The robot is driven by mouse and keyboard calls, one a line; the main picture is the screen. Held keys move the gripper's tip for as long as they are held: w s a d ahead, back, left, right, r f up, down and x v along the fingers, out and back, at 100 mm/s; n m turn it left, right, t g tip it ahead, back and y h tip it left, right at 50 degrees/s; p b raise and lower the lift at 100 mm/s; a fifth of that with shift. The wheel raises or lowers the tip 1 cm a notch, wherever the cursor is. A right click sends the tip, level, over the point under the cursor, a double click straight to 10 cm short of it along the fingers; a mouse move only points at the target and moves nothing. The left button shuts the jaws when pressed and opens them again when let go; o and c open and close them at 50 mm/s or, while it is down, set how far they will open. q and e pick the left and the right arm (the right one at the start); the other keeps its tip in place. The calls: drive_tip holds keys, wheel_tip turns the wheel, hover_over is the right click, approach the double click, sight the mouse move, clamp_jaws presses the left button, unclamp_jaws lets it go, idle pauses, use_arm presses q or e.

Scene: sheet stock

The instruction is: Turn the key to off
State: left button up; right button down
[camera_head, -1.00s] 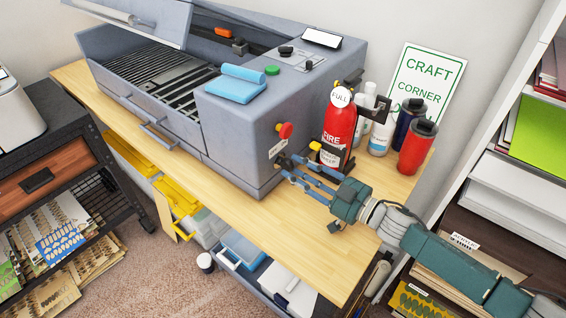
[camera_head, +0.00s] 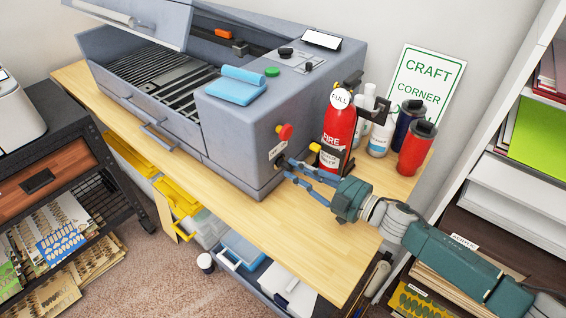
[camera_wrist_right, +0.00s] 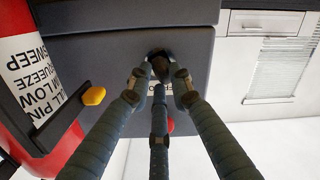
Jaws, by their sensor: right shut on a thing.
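The grey machine (camera_head: 235,125) stands on the wooden bench with a key switch on its right end face, below the red stop button (camera_head: 285,131) and beside a small white label (camera_head: 276,151). My right gripper (camera_head: 288,169) reaches in from the right, up against that face. In the right wrist view its fingers (camera_wrist_right: 159,82) are closed around a dark key (camera_wrist_right: 159,62) at the switch. The fingers hide part of the key and label, so I cannot read the key's position. My left gripper is not in view.
Bottles and red and dark canisters (camera_head: 415,150) stand behind. The bench front (camera_head: 290,225) is clear. A shelf unit (camera_head: 500,150) stands at the right.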

drive_tip(key=shift+s+n, duration=0.1)
drive_tip(key=shift+n, duration=0.3)
drive_tip(key=c, duration=0.9)
unclamp_jaws()
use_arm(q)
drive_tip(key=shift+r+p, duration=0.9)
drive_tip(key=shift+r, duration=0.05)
use_arm(e)
drive_tip(key=v, duration=0.6)
drive_tip(key=shift+s+a, duration=0.2)
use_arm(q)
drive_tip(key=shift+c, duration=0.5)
